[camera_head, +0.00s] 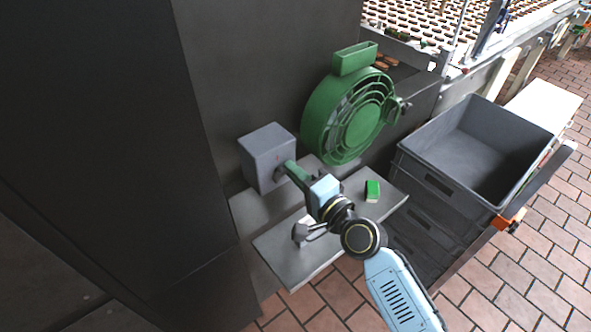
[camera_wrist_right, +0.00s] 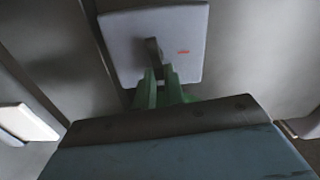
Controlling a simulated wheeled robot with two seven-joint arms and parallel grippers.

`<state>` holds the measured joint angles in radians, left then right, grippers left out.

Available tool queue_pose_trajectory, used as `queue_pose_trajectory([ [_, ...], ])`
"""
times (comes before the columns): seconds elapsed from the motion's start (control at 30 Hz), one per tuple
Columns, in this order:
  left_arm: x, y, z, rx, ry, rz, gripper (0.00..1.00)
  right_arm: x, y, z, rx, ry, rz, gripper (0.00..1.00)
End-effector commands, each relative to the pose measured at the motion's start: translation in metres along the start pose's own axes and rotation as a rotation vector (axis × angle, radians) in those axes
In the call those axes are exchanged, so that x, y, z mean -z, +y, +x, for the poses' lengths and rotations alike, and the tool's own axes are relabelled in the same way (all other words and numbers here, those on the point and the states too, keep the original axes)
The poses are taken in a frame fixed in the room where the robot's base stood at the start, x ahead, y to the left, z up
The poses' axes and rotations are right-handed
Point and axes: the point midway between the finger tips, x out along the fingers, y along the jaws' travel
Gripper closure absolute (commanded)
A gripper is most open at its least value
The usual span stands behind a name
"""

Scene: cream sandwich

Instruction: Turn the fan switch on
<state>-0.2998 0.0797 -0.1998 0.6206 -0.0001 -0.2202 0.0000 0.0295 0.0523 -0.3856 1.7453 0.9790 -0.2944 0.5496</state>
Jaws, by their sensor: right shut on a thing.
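The switch is a grey box (camera_head: 267,155) on the wall side of the grey shelf, left of the fan. In the right wrist view its pale front face (camera_wrist_right: 190,65) shows a dark lever (camera_wrist_right: 151,52) and a small red mark to the lever's right. The green fan (camera_head: 345,118) stands upright behind, with a round grille. My right gripper (camera_head: 284,171) reaches the front of the switch box, and its green fingers (camera_wrist_right: 158,88) are shut on the lever. The fingertips partly hide the lever's lower end. My left gripper is not in view.
A small green block (camera_head: 372,190) lies on the grey shelf (camera_head: 283,245), right of my right gripper. Stacked grey crates (camera_head: 425,165) stand to the right. A dark cabinet (camera_head: 100,130) fills the left. Brick floor is open at the front right.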

Motion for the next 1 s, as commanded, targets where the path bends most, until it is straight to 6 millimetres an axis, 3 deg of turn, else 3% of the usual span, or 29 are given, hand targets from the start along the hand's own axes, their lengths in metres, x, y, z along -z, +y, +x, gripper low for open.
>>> queue_pose_trajectory([
  [0.3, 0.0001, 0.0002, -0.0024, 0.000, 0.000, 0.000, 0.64, 0.0001, 0.0022, 0.0001, 0.000, 0.001, 0.118, 1.00],
  [0.83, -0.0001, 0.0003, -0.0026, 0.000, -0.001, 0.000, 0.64, -0.0001, 0.0027, 0.0001, 0.000, 0.001, 0.143, 1.00],
  [0.87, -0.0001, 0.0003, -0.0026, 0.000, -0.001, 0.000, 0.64, -0.0002, 0.0027, 0.0001, 0.000, 0.001, 0.143, 0.88],
  [1.0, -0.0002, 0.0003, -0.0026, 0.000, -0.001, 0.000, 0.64, -0.0002, 0.0027, 0.0001, 0.000, 0.000, 0.141, 0.70],
])
